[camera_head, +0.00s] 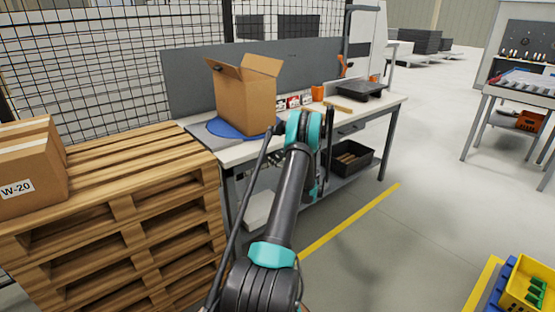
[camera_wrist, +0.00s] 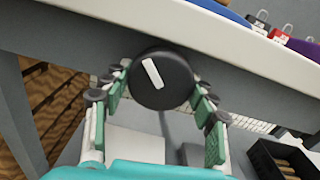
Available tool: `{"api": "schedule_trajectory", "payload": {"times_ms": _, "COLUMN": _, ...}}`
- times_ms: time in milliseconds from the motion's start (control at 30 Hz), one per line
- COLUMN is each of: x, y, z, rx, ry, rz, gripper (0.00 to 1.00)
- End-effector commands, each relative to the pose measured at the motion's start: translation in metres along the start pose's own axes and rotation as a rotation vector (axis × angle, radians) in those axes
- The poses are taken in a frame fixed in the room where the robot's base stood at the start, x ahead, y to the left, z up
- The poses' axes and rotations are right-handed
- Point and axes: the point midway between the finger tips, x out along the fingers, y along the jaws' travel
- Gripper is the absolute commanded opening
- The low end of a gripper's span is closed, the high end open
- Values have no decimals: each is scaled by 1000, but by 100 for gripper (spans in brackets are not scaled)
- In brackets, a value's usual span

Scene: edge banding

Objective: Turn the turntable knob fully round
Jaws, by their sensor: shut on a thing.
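The turntable knob (camera_wrist: 174,82) is a round black knob with a white pointer bar, on the front edge of the workbench in the wrist view. The bar leans to the upper left. My gripper (camera_wrist: 160,90) is shut on the knob, with a green-padded finger on each side of it. In the head view my arm hides the knob and the gripper. The blue turntable (camera_head: 224,129) lies on the bench top with an open cardboard box (camera_head: 246,98) on it. A blue edge also shows at the top of the wrist view (camera_wrist: 222,8).
A pallet stack (camera_head: 150,205) stands at the left. A black crate (camera_head: 350,157) sits below the bench.

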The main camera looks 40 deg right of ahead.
Motion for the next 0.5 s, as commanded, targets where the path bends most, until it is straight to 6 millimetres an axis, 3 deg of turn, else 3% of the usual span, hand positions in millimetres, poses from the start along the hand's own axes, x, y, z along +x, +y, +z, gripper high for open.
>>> {"api": "schedule_trajectory", "payload": {"times_ms": 500, "x": 0, "y": -1, "z": 0, "rx": -381, "ry": 0, "rz": 0, "gripper": 29}}
